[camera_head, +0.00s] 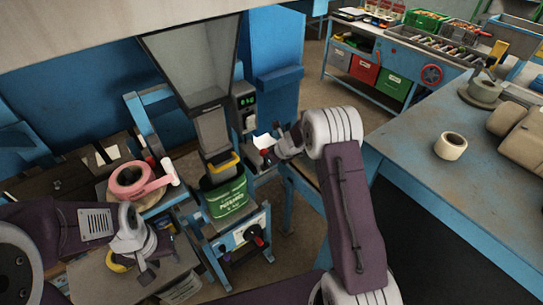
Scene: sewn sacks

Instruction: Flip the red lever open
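A small red piece (265,153), which looks like the lever's red end, shows beside the metal hopper's chute (213,130), below a box with a green display (246,99). My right gripper (273,151) is right at this red piece. It is small and partly hidden by its own wrist, so I cannot tell whether its fingers are around the piece or only beside it. My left gripper (149,268) is at the lower left, away from the hopper, with its fingers apart and nothing between them.
A green sack (227,198) hangs under the chute by a yellow-edged clamp (222,163). A red and black knob (257,237) is on the stand below. A pink roll (131,180) stands left. A blue-edged table (455,185) with a tape roll (450,146) is right.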

